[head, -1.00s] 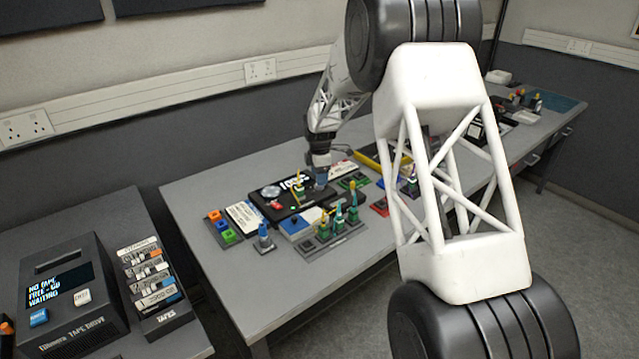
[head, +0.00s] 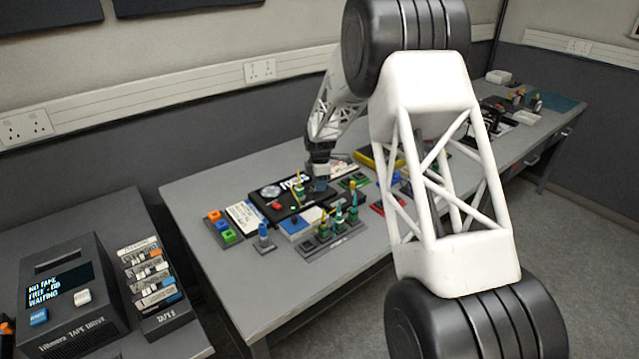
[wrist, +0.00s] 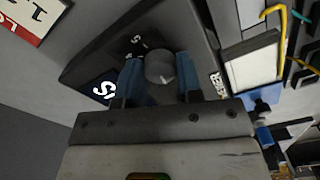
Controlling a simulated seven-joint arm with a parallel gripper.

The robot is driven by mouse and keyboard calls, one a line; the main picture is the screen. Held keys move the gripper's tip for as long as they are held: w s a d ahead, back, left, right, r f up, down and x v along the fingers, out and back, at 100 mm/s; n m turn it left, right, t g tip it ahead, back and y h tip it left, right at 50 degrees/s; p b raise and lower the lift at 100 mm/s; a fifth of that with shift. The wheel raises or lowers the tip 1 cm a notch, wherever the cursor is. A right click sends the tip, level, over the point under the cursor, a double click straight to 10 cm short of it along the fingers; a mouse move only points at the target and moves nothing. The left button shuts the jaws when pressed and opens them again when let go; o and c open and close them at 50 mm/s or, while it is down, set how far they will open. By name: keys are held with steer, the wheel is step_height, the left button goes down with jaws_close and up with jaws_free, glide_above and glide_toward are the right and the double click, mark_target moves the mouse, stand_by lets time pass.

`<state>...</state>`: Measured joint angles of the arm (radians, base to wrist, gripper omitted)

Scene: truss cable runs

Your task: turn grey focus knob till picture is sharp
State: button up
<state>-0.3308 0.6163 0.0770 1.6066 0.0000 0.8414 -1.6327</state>
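The grey focus knob (wrist: 160,68) shows in the wrist view as a round cap with a small light mark, on a dark panel. My gripper (wrist: 161,75) has one blue finger on each side of it. The knob fills the space between the fingers, but I cannot tell whether they press on it. In the head view my gripper (head: 320,184) is low over the right part of the dark console (head: 262,200), and it hides the knob there. A dark blue screen (wrist: 99,88) with a white tilted letter lies left of the fingers; I cannot judge its sharpness.
A rack of green connectors (head: 335,240) stands in front of the console. The table's front left is clear.

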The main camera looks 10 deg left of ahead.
steer(key=shift+c, duration=0.3)
steer(key=m, duration=1.1)
steer(key=shift+m, duration=0.4)
steer(key=m, duration=1.2)
stand_by(0.3)
steer(key=o, duration=0.9)
